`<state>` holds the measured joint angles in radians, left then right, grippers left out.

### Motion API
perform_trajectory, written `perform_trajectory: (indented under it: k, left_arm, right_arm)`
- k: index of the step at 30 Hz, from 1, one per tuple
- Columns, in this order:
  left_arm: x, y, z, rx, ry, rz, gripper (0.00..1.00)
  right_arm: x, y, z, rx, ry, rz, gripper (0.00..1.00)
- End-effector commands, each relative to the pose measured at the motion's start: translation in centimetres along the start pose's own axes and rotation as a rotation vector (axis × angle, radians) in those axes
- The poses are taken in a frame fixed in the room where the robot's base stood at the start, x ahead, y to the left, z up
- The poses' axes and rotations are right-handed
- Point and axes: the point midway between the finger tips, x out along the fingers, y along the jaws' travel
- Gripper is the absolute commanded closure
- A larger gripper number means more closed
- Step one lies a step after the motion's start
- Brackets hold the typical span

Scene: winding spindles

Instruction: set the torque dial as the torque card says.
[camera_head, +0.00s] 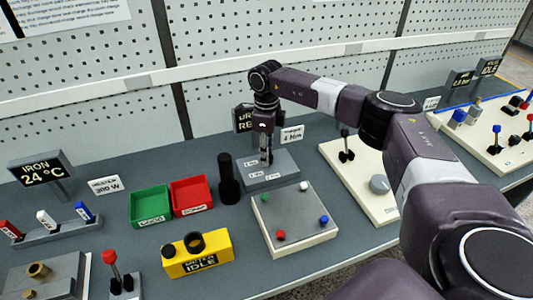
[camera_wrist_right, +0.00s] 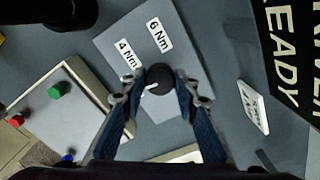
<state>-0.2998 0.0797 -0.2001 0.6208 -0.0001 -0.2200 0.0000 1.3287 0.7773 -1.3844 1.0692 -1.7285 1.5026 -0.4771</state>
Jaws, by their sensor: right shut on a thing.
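The torque dial is a round black knob (camera_wrist_right: 160,76) with a white pointer mark, on a grey plate (camera_head: 284,168). In the right wrist view the pointer is toward the lower left of the knob. The plate has white labels; 4 Nm (camera_wrist_right: 128,54) and 6 Nm (camera_wrist_right: 159,35) are readable, others are partly hidden by my fingers. My right gripper (camera_wrist_right: 158,88) is shut on the dial, one finger on each side; it also shows from above in the head view (camera_head: 266,156). The torque card (camera_head: 292,134) stands behind the plate and appears to read 4 Nm. My left gripper is out of view.
A dark sign ending in READY (camera_wrist_right: 280,55) stands behind the plate. Left of it are a black upright cylinder (camera_head: 228,180) and red (camera_head: 192,194) and green (camera_head: 150,206) bins. A pale board with coloured pegs (camera_head: 296,215) lies in front.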

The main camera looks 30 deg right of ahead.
Motion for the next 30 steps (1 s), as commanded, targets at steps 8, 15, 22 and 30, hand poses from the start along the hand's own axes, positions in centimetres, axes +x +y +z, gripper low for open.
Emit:
perform_trajectory:
  k: [8,15,22,30]
  left_arm:
    - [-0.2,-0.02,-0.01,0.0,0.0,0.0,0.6]
    - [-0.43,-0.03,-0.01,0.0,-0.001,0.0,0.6]
    - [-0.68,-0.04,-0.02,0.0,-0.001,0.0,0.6]
    - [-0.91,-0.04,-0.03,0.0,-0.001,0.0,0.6]
  right_arm:
    - [-0.19,-0.12,0.09,0.237,-0.004,-0.001,0.96]
    - [-0.27,-0.2,0.08,0.464,-0.004,-0.002,0.96]
    - [-0.27,-0.25,0.04,0.662,-0.004,-0.002,0.96]
    - [-0.32,-0.34,0.03,0.828,-0.006,-0.003,0.96]
